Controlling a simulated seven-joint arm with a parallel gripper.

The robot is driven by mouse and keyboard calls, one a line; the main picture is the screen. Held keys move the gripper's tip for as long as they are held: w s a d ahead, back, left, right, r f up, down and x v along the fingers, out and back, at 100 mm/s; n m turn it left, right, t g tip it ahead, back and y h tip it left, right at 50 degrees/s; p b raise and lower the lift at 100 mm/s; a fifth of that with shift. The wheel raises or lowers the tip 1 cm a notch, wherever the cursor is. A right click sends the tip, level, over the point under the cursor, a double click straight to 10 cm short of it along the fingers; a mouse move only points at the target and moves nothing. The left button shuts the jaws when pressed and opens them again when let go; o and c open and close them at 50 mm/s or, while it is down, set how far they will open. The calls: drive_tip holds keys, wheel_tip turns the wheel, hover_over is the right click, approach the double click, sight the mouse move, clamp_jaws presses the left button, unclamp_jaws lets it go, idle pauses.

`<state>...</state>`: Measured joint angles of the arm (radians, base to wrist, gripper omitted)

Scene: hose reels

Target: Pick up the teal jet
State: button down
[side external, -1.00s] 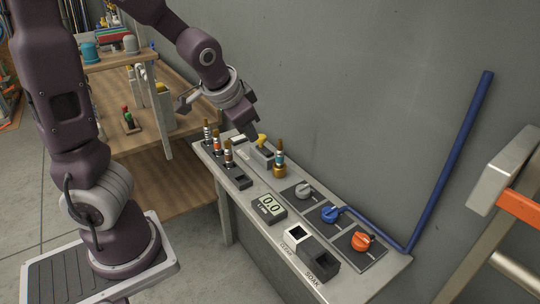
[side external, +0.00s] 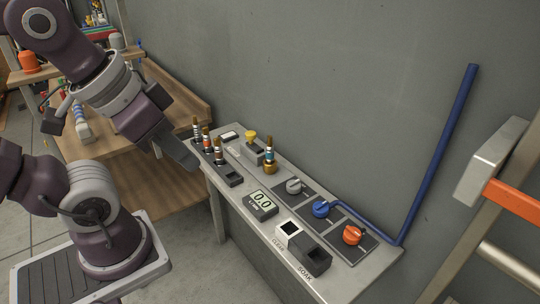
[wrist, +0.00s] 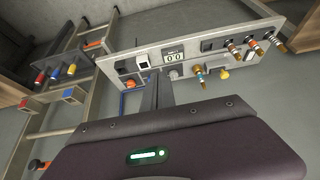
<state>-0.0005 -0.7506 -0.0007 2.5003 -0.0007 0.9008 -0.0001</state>
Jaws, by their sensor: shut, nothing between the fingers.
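The teal jet (side external: 269,153), a brass nozzle with a brown tip and a teal band, stands upright on a round brass fitting (side external: 270,168) on the narrow grey bench. It also shows in the wrist view (wrist: 200,76). My gripper (side external: 190,162) is shut and empty, to the left of the jet, at the bench's left end and apart from the jet. In the wrist view its fingers (wrist: 161,90) point at the bench.
Several banded jets (side external: 206,140) stand in a dark rack (side external: 222,170) between my gripper and the teal jet. A yellow-topped part (side external: 251,139) is close behind. Knobs (side external: 321,209), a meter (side external: 262,203) and two square boxes (side external: 312,253) lie to the right. A blue pipe (side external: 437,150) runs up the wall.

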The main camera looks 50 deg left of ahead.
drive_tip(key=c, duration=2.1)
unclamp_jaws()
drive_tip(key=o, duration=0.9)
